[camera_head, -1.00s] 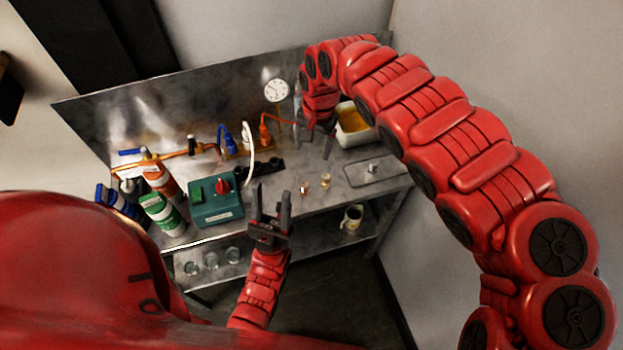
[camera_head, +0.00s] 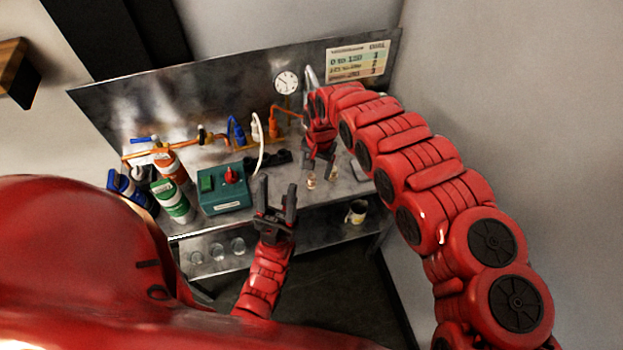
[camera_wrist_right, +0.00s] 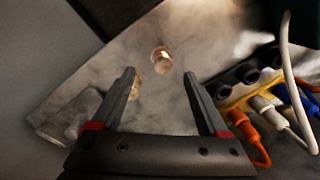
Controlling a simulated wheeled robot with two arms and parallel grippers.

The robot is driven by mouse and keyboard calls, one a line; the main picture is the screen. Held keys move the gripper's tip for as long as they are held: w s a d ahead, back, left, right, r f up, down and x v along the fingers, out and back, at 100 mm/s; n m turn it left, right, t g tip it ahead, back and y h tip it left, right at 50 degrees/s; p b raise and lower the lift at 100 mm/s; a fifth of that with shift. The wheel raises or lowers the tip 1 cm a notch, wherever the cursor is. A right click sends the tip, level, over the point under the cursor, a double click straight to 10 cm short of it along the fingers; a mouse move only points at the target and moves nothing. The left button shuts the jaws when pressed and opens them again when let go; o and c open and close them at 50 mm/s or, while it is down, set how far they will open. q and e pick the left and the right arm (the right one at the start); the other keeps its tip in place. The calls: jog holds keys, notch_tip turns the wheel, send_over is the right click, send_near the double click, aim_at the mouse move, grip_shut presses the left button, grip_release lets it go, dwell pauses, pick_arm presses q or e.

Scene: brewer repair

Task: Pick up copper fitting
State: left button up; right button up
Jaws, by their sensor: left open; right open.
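The copper fitting (camera_head: 311,182) is a small coppery piece on the metal workbench, near its front edge. In the right wrist view, the copper fitting (camera_wrist_right: 161,58) lies just beyond the fingertips, between their lines. My right gripper (camera_head: 319,169) is open and empty, pointing down close behind the fitting. Its two fingers also show in the right wrist view (camera_wrist_right: 158,77). A second, brass-coloured fitting (camera_wrist_right: 135,88) is partly hidden behind one finger. My left gripper (camera_head: 277,190) is open and empty in front of the bench edge.
A green box with a red knob (camera_head: 224,190) and several bottles (camera_head: 173,202) stand on the left of the bench. Pipes with blue and orange valves (camera_head: 236,130) run along the back. A mug (camera_head: 356,212) and glasses (camera_head: 217,250) stand on the lower shelf.

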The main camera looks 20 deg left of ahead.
aim_at(313, 177)
jog(key=shift+f, duration=0.15)
jog(key=shift+s+a+f+p, duration=0.1)
jog(key=shift+f+p, duration=0.35)
jog(key=shift+p, duration=0.2)
jog(key=f, duration=0.2)
jog(key=shift+s+a+f, duration=0.25)
jog(key=shift+f, duration=0.15)
jog(key=shift+w+f, duration=0.15)
jog(key=shift+f, duration=0.4)
jog(key=shift+c, duration=0.3)
grip_shut()
